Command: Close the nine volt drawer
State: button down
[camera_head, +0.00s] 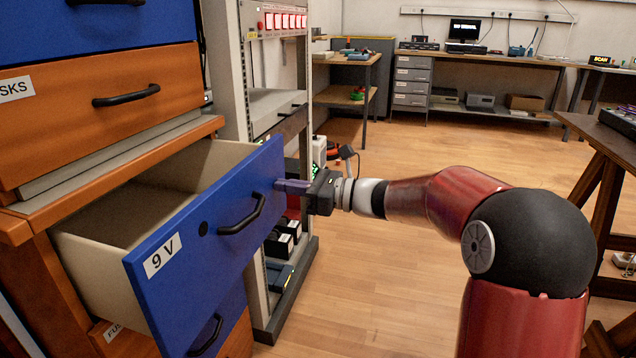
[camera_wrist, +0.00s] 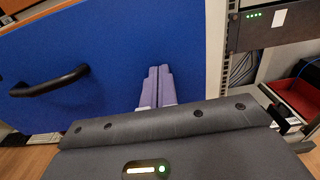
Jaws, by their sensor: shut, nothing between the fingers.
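The nine volt drawer (camera_head: 205,240) has a blue front with a "9 V" label and a black handle (camera_head: 243,215). It is pulled well out of the cabinet, and its pale inside looks empty where it shows. My gripper (camera_head: 281,184) is at the right part of the blue front, right of the handle and near the upper edge. Its fingers are shut together with nothing between them. In the wrist view the fingertips (camera_wrist: 157,72) point at the blue front (camera_wrist: 115,45); they look close to or touching it, and I cannot tell which. The handle (camera_wrist: 50,82) is at the left there.
An orange drawer (camera_head: 110,115) labelled "...SKS" is shut above. Another blue drawer (camera_head: 215,325) is below. An equipment rack (camera_head: 250,90) stands right beside the cabinet, behind the drawer front. A wooden table (camera_head: 610,150) is at the right. Open floor (camera_head: 360,250) lies between.

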aim_at(222, 174)
jog(key=p+x, duration=0.2)
jog(key=x, duration=1.3)
jog(key=shift+a, duration=0.15)
jog(key=shift+w+a+r, duration=0.1)
jog(key=shift+a+r, duration=0.1)
jog(key=shift+r, duration=0.05)
